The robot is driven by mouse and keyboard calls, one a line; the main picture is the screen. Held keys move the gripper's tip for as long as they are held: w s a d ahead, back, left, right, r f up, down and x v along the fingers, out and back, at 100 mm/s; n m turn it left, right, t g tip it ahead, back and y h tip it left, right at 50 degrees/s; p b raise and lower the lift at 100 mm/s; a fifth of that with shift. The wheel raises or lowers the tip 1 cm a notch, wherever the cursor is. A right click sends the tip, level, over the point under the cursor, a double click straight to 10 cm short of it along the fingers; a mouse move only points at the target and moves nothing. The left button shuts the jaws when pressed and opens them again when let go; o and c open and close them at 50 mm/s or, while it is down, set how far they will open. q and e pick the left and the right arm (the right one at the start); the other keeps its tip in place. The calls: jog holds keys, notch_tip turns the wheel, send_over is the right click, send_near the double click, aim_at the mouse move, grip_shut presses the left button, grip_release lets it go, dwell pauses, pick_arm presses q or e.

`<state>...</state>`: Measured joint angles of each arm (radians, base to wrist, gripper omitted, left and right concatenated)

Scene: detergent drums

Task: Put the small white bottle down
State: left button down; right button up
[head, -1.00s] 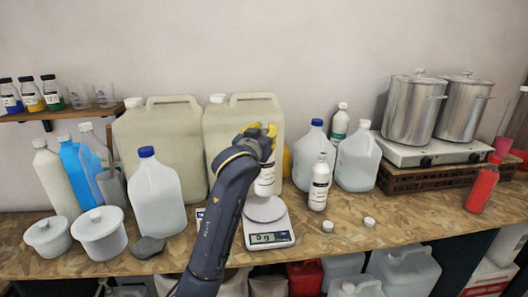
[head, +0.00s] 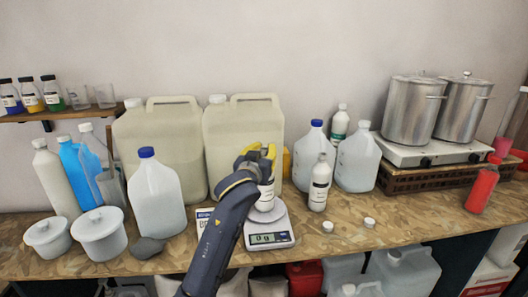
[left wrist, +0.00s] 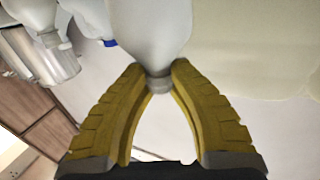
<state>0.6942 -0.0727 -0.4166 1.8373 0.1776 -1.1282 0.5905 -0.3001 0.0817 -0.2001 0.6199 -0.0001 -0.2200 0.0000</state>
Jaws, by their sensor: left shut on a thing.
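The small white bottle (head: 267,197) has a dark-printed label and is roughly upright over the plate of a kitchen scale (head: 282,222). My left gripper (head: 262,158) is shut on its neck, with yellow fingers coming from above. The left wrist view shows the bottle (left wrist: 154,30) with its neck pinched between the fingertips (left wrist: 158,80). The bottle's base is at or just above the scale plate; I cannot tell if it touches. My arm hides part of the bottle and plate. My right gripper is not in view.
A similar white bottle (head: 319,185) stands right of the scale, with two loose white caps (head: 328,226) in front. Large beige canisters (head: 243,135) stand behind. A blue-capped jug (head: 156,195) is at left. The right front of the bench (head: 420,215) is clear.

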pick_arm(q)
jog(key=c, duration=1.3)
grip_release()
jog(key=shift+f, duration=0.15)
jog(key=shift+r, duration=0.25)
jog(key=v, duration=1.2)
